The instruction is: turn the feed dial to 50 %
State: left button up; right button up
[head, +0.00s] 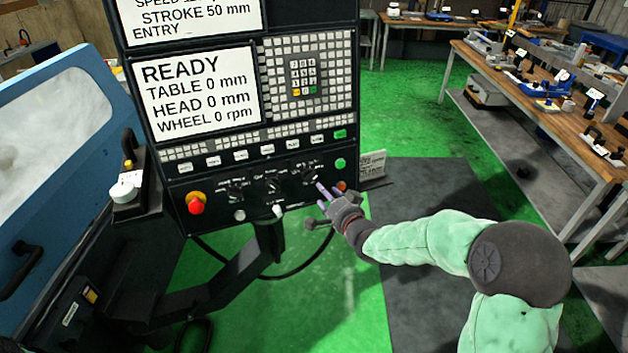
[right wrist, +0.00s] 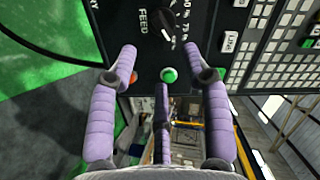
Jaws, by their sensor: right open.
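The feed dial (head: 311,174) is the rightmost of three black rotary dials on the lower control panel. My left gripper is not in view.
A green button (head: 340,163) and an orange-red button (head: 341,186) sit right of the dial, close to my fingers. A red emergency stop (head: 195,203) is at the panel's left. The screen (head: 197,92) reads READY. A workbench (head: 545,110) stands right, across open floor.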

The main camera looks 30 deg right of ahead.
aim_at(310, 177)
jog(key=x, duration=0.9)
jog(key=shift+w+f, duration=0.1)
jog(key=shift+w, duration=0.2)
grip_shut()
